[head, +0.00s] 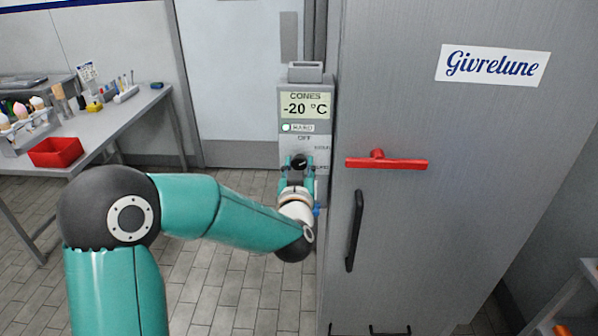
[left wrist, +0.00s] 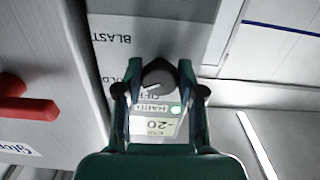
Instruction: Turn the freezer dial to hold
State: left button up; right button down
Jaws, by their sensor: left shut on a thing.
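The dark round freezer dial (head: 299,161) is on the front of a grey control box (head: 287,97). It also shows in the left wrist view (left wrist: 158,73), with a white pointer mark slanting to the lower left there. My left gripper (left wrist: 158,88) has one finger on each side of the dial and is shut on it. In the head view my left gripper (head: 299,168) hides the lower part of the box. OFF is printed above the dial in the head view, with other partly hidden labels to its right. My right gripper is not in view.
The box display (head: 305,108) reads CONES -20 °C, with a lit green lamp (head: 286,128) beside HARD. A tall grey freezer door (head: 450,200) with a red handle (head: 385,163) stands close to the right. A table (head: 130,112) with a red bin (head: 56,152) is left.

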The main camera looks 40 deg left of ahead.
pick_arm(q)
jog(key=o, duration=1.2)
jog(key=shift+c, duration=0.2)
jog(key=shift+s+d, duration=0.1)
jog(key=v, duration=1.1)
jog(key=shift+s+d, duration=0.25)
jog(key=shift+s, duration=0.05)
jog(key=shift+f, duration=0.1)
